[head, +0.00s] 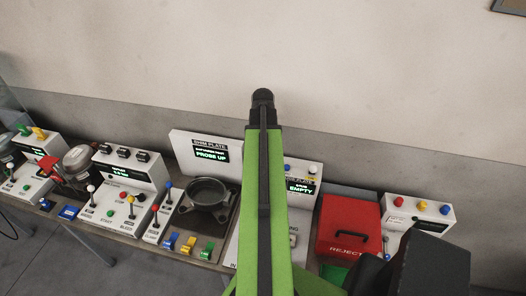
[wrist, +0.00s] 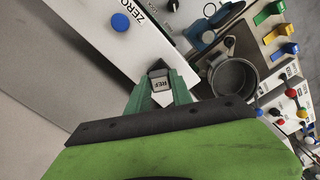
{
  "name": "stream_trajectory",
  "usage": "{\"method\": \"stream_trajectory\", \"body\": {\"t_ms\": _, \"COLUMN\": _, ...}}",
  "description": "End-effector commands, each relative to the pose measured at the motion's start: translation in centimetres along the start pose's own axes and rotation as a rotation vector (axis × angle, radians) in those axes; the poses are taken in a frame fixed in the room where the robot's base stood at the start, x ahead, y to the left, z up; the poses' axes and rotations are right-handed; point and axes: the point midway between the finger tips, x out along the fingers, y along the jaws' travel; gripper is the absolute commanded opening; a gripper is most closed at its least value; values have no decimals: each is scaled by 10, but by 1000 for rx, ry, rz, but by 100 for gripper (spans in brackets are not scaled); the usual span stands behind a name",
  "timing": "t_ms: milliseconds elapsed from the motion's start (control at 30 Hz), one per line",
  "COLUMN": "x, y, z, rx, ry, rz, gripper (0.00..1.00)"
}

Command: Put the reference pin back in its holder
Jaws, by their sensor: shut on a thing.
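The reference pin (wrist: 160,85), a pale piece marked REF with a dark end, is held between the green fingers of my gripper (wrist: 161,92) in the wrist view. The fingers are shut on it. The pin is seen over the edge of a white panel marked ZERO (wrist: 103,42), with a blue button; whether it touches anything below cannot be told. In the head view my green arm hides the gripper, the pin and part of the bench. I cannot make out the pin's holder for certain in either view.
A round dark metal housing (head: 207,193) sits on a plate left of my arm; it also shows in the wrist view (wrist: 233,76). Coloured levers (head: 187,246) stand before it. A display reading EMPTY (head: 300,187) and a red REJECT box (head: 347,228) are to the right.

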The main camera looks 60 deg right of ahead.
Motion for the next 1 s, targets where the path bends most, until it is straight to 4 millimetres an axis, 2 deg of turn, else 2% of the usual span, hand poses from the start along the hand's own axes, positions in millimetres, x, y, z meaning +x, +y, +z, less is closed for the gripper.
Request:
{"method": "stream_trajectory", "body": {"t_ms": 567, "x": 16, "y": 0, "z": 0, "rx": 0, "ry": 0, "rz": 0, "gripper": 0}}
{"method": "stream_trajectory", "body": {"t_ms": 600, "x": 15, "y": 0, "z": 0, "rx": 0, "ry": 0, "rz": 0, "gripper": 30}}
{"method": "stream_trajectory", "body": {"t_ms": 700, "x": 14, "y": 0, "z": 0, "rx": 0, "ry": 0, "rz": 0, "gripper": 44}}
{"method": "stream_trajectory", "body": {"t_ms": 767, "x": 14, "y": 0, "z": 0, "rx": 0, "ry": 0, "rz": 0, "gripper": 51}}
{"method": "stream_trajectory", "body": {"t_ms": 1000, "x": 14, "y": 0, "z": 0, "rx": 0, "ry": 0, "rz": 0, "gripper": 52}}
